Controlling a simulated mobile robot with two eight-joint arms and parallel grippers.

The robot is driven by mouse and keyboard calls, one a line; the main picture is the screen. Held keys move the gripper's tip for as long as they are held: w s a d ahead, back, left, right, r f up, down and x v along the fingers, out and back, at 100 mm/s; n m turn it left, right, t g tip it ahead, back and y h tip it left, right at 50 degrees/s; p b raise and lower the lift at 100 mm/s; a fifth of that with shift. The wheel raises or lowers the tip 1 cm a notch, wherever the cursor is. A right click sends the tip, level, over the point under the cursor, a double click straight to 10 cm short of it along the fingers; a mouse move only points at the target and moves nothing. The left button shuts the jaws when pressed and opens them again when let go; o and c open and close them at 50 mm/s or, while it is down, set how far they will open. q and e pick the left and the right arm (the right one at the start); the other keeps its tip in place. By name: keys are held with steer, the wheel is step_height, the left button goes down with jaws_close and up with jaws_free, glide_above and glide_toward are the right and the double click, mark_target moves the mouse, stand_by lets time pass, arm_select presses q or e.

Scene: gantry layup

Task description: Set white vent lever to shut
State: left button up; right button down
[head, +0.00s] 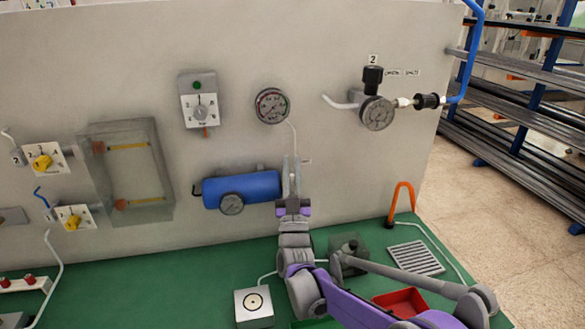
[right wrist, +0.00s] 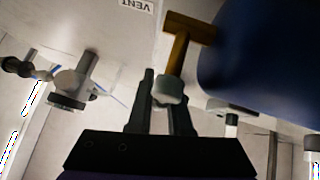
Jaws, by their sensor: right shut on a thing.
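The white vent lever (right wrist: 169,88) shows in the right wrist view as a pale block at the end of a brass valve fitting (right wrist: 189,30). My right gripper (right wrist: 165,102) has its two dark fingers on either side of the block and is shut on it. A label reading VENT (right wrist: 137,5) is on the panel beside it, upside down in this view. In the head view my right gripper (head: 292,172) is at the panel, at the right end of the blue tank (head: 242,188); the fingers hide the lever there. My left gripper is not in view.
A round gauge (head: 272,106) with a thin pipe is above the gripper. A regulator with a gauge (head: 377,113) is at the right. The green bench (head: 120,290) below holds a red tray (head: 400,302), a grey grille (head: 416,258) and an orange hook (head: 402,196).

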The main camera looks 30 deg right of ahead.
mark_target(292, 182)
steer(key=c, duration=0.8)
jaws_free()
steer(key=shift+c, duration=0.2)
steer(key=b+v, duration=0.1)
steer(key=v, duration=0.4)
steer(key=shift+s+a+f, duration=0.15)
steer(key=shift+s+a, duration=0.05)
steer(key=shift+s, duration=0.2)
steer(key=s+a, duration=0.4)
steer(key=s, duration=0.6)
steer(key=shift+a, duration=0.25)
steer(key=shift+s, duration=0.15)
